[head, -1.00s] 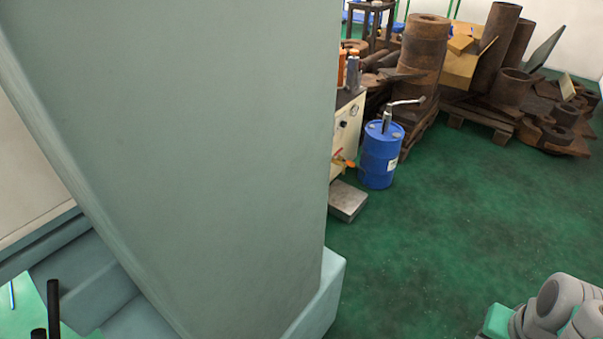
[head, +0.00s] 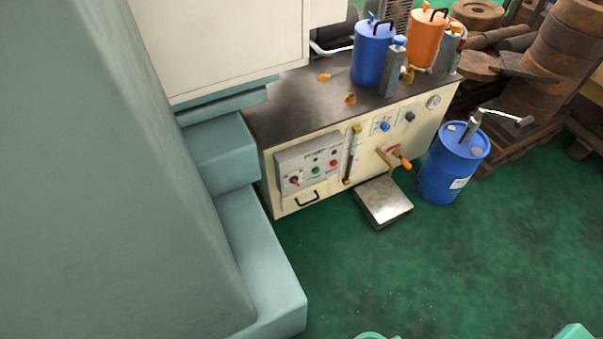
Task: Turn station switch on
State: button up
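A cream station cabinet (head: 325,212) with a dark top stands right of a large teal machine. On its front left is a grey control box (head: 308,165). The box carries a red rotary switch (head: 295,181) at its lower left, a green button (head: 316,170) and a red button (head: 334,163). The switch's position is too small to read. My gripper is not in view. Only small green parts, which appear to be my arm, show at the bottom edge, well apart from the cabinet.
The teal machine (head: 160,200) fills the left, its base (head: 262,285) jutting toward the cabinet. A metal block (head: 383,201) lies on the floor before the cabinet, with a blue drum (head: 452,165) to its right. The green floor (head: 450,265) in front is clear.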

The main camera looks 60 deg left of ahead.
aim_at(294, 180)
jog(key=u, duration=5)
jog(key=k, duration=1.05)
jog(key=z, duration=1.05)
jog(key=i, duration=0.5)
